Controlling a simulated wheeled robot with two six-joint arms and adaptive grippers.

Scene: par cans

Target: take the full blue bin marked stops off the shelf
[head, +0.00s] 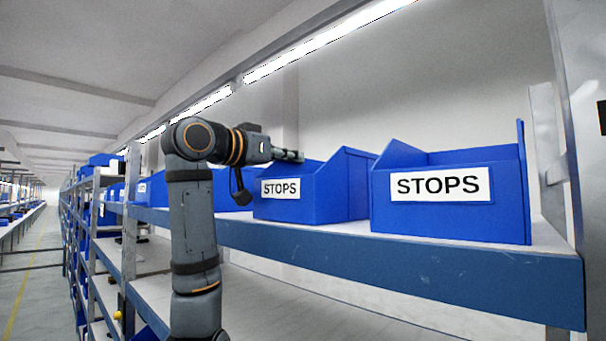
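Two blue bins with white STOPS labels stand upright side by side on the shelf (400,268). The nearer, right bin (450,215) shows its front and open top. The farther, left bin (325,195) is partly behind my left gripper (292,155), which is at its upper left rim. I cannot tell whether the gripper touches that rim, or whether its fingers are apart. The bins' insides are hidden by their front walls, so I cannot tell which is full. My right gripper is not in view.
More blue bins (150,190) line the shelf farther left. A grey metal upright (575,120) stands close to the right bin. A lower shelf board (290,305) runs below. An aisle floor (35,275) is open at the far left.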

